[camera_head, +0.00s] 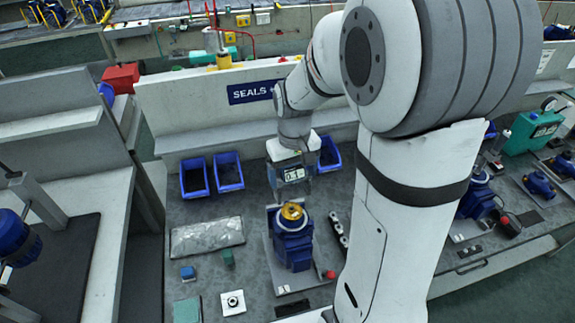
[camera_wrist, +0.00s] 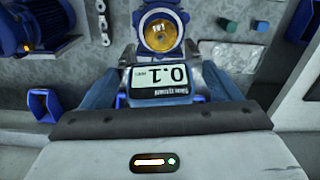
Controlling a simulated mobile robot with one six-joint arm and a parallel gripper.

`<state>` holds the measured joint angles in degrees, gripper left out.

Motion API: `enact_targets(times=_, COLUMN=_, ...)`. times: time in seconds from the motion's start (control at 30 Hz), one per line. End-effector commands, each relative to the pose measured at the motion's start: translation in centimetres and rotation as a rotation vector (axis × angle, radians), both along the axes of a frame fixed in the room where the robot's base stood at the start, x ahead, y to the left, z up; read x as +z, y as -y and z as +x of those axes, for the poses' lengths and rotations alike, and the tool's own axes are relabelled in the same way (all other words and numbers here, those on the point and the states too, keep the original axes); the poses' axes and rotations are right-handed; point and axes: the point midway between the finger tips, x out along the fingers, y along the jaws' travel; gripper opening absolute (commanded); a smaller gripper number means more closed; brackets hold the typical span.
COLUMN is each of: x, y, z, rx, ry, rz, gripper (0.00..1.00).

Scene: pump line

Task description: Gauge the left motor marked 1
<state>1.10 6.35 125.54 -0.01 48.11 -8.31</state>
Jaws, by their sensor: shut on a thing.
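A blue motor (camera_head: 292,250) stands on a grey plate on the bench, with a round brass face on top. In the wrist view its brass face (camera_wrist: 160,33) sits in a blue ring and bears a small mark that looks like a 1. My gripper (camera_wrist: 160,92) is shut on a gauge (camera_wrist: 161,76) with a lit display, which reads 0.1 upside down. In the head view the gauge (camera_head: 293,174) is held just behind and above the motor. I cannot tell whether it touches the motor. The gauge's lower end is hard to make out.
Blue bins (camera_head: 228,172) stand along the bench's back wall. Another blue motor (camera_wrist: 45,25) is at the wrist view's upper left.

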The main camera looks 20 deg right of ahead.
Motion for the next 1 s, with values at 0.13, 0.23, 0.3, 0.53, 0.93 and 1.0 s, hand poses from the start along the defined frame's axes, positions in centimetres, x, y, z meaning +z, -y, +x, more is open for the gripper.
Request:
enact_targets(times=0.13, x=-1.0, y=-0.1, z=0.0, rx=0.004, ry=-0.001, rz=0.0, gripper=0.35)
enact_targets(times=0.23, x=-1.9, y=-0.2, z=0.0, rx=0.005, ry=-0.001, rz=0.0, gripper=0.35)
enact_targets(times=0.3, x=-2.7, y=-0.2, z=0.0, rx=0.006, ry=-0.001, rz=0.0, gripper=0.35)
enact_targets(times=0.53, x=-5.3, y=-0.3, z=0.0, rx=0.007, ry=0.0, rz=0.0, gripper=0.35)
enact_targets(times=0.93, x=-9.1, y=-0.3, z=0.0, rx=0.009, ry=0.0, rz=0.0, gripper=0.35)
enact_targets(times=1.0, x=-9.3, y=-0.3, z=0.0, rx=0.009, ry=0.0, rz=0.0, gripper=0.35)
